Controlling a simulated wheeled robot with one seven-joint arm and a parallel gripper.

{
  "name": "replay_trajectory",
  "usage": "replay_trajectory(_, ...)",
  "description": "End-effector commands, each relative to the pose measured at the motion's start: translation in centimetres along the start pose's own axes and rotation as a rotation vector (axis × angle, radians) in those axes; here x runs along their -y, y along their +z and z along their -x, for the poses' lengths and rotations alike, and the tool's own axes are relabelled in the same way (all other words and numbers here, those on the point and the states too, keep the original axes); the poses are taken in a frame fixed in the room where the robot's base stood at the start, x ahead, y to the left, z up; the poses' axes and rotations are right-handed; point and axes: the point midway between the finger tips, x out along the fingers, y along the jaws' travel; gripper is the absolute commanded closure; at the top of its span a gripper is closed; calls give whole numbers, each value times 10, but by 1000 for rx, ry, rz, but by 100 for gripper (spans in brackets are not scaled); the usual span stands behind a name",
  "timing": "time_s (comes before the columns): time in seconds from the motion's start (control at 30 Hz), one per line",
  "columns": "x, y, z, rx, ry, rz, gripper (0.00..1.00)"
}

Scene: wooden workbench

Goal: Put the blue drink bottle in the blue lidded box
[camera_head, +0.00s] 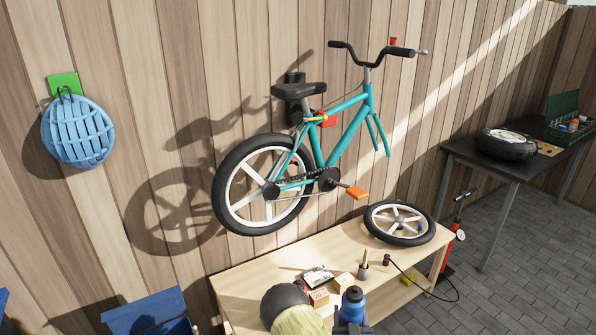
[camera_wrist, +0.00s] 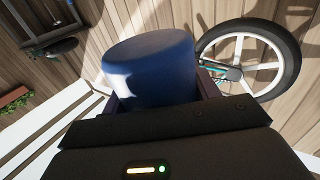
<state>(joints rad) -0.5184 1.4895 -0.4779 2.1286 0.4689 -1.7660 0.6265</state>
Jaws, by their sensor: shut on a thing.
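The blue drink bottle (camera_head: 352,305) has a dark cap and stands roughly upright at the bottom of the head view, over or in front of the bench's front edge. My gripper (camera_head: 352,328) is shut on it. In the wrist view the bottle (camera_wrist: 150,72) fills the space between the fingers of my gripper (camera_wrist: 160,100). I cannot tell whether its base touches anything. The blue lidded box (camera_head: 146,312) is at the lower left of the head view, left of the bench. Its lid looks raised; the frame edge cuts off its lower part.
The wooden bench (camera_head: 260,275) carries a loose wheel (camera_head: 399,223), small boxes (camera_head: 343,282), a brush pot (camera_head: 363,272) and a cable. A teal bicycle (camera_head: 345,135) hangs on the fence above. A dark table (camera_head: 470,155) stands at the right.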

Motion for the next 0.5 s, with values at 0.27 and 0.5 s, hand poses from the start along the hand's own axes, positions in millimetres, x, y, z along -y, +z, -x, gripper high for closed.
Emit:
replay_trajectory(0.27, -1, -36, 0, 4, -36, -2, 72)
replay_trajectory(0.5, -1, -35, 0, 5, -43, -4, 72)
